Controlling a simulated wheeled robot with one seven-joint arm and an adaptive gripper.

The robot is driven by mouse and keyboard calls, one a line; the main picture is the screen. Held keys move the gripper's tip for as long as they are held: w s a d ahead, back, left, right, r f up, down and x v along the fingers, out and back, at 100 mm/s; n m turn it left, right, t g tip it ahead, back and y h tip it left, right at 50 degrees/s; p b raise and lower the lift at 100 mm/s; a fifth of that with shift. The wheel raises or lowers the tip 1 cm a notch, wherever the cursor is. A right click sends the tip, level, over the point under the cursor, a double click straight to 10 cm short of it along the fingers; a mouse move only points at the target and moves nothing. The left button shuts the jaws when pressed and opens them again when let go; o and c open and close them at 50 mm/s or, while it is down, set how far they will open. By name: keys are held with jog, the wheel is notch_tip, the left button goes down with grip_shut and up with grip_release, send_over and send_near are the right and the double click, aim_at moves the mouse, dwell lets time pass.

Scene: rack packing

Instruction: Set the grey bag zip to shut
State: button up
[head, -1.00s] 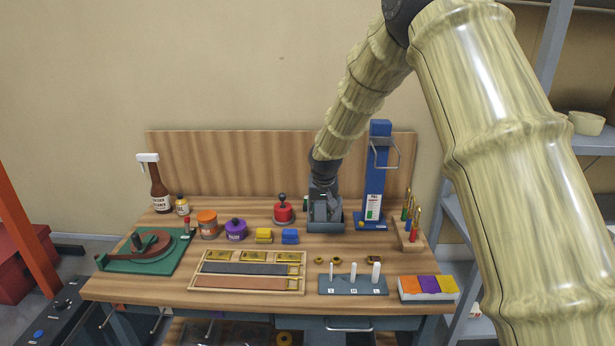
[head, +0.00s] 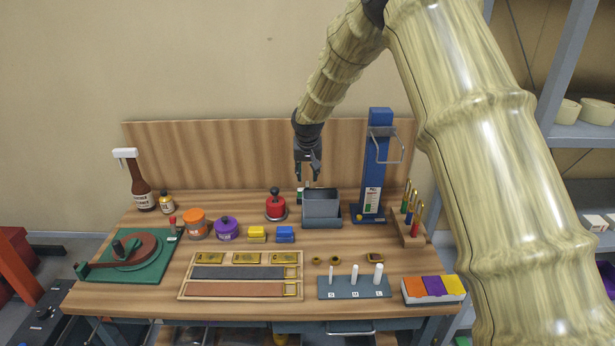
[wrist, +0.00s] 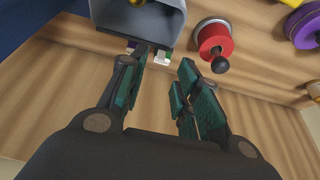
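No grey bag or zip can be made out in either view. My gripper (head: 308,174) is raised above the back of the bench, just behind and above an open grey bin (head: 321,208). In the wrist view my gripper (wrist: 162,78) has its two green-padded fingers apart, with nothing held between them. The grey bin (wrist: 130,22) shows at the top there, with a small gold item inside. A small white and green item (wrist: 162,57) stands beside the bin, beyond the fingertips.
A red knobbed pot (head: 276,208) stands left of the bin, and a tall blue press (head: 376,165) stands right. A wooden backboard (head: 210,160) rises behind.

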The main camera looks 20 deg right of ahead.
aim_at(307, 182)
jog(key=x, duration=0.3)
jog(key=shift+w+p, duration=0.35)
jog(key=shift+w, duration=0.05)
jog(key=shift+f, duration=0.25)
jog(key=shift+p+x, duration=0.35)
jog(key=shift+x, duration=0.5)
jog(key=shift+s+r, duration=0.15)
jog(key=shift+s, duration=0.2)
jog(key=shift+s+r, duration=0.1)
jog(key=c, duration=0.3)
grip_shut()
